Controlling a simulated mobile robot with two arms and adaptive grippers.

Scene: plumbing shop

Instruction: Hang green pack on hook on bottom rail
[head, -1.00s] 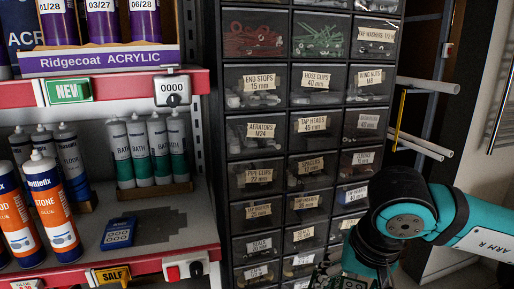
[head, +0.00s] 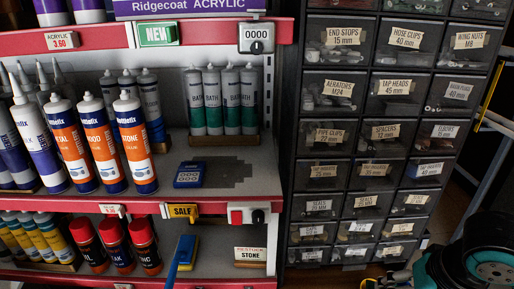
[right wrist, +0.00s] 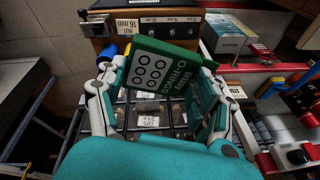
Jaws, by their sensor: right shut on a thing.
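The green pack (right wrist: 160,70) is a flat dark green packet with white print and a white panel of black rings. In the right wrist view it sits tilted between the fingers of my right gripper (right wrist: 165,80), which is shut on it. In the head view only my teal right arm shows at the lower right corner; the pack is not clearly visible there. I cannot make out a bottom rail hook for certain in either view. My left gripper is not in view.
A drawer cabinet (head: 372,128) with labelled bins stands right of the red-edged shelves (head: 85,204). Orange-labelled cartridges (head: 134,143), green BATH tubes (head: 213,100) and a blue pack (head: 190,174) stand or lie on the middle shelf. Red-capped cans (head: 116,246) are below.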

